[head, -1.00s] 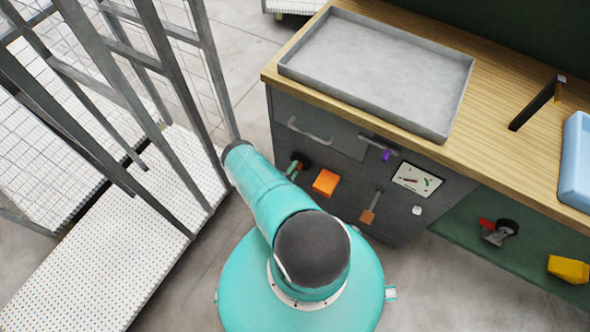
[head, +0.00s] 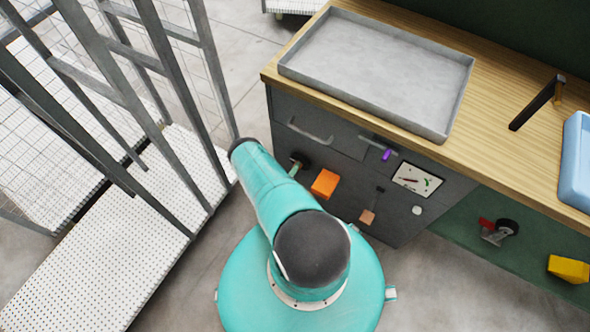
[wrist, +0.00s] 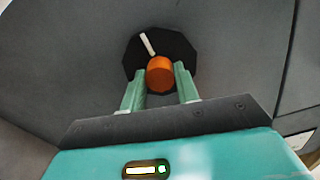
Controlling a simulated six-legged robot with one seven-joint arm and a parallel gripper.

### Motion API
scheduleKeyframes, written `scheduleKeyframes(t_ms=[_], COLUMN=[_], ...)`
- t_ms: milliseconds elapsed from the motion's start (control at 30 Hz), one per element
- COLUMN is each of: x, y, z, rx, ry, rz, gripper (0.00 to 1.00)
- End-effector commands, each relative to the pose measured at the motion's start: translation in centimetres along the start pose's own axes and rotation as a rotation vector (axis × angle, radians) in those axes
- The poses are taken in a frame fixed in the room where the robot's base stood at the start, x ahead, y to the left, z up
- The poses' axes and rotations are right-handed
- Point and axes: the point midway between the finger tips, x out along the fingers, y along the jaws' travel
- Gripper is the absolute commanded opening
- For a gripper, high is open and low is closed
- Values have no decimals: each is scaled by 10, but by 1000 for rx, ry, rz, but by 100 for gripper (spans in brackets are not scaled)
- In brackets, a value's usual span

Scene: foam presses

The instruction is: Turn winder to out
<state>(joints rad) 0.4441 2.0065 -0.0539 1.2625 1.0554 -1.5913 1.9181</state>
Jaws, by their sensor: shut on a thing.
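The winder is a dark many-sided disc (wrist: 184,48) with an orange knob (wrist: 159,74) and a white mark at its upper left in the wrist view. My gripper (wrist: 160,82) has its two pale green fingers on either side of the orange knob, shut on it. In the head view the dark winder (head: 302,159) is small on the grey cabinet front, and my arm hides part of the gripper. No "out" label is readable.
On the cabinet front are an orange block (head: 325,183), a drawer handle (head: 310,131), a purple-tipped lever (head: 386,155), a brown-tipped lever (head: 367,216) and a white gauge plate (head: 417,180). Grey rack posts (head: 215,75) stand close left of my arm.

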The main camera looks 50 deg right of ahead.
Motion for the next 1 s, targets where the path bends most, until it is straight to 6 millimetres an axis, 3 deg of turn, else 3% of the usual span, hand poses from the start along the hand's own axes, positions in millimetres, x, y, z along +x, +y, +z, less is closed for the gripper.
scheduleKeyframes(t_ms=[267,300,400,767,1000], x=[-1,-1,-1,-4,-40], y=[0,0,0,0,1], z=[0,0,0,0,0], rx=[1,1,0,0,-2], ry=[0,0,0,0,-1], rz=[1,1,1,1,3], gripper=[8,33,52,52,52])
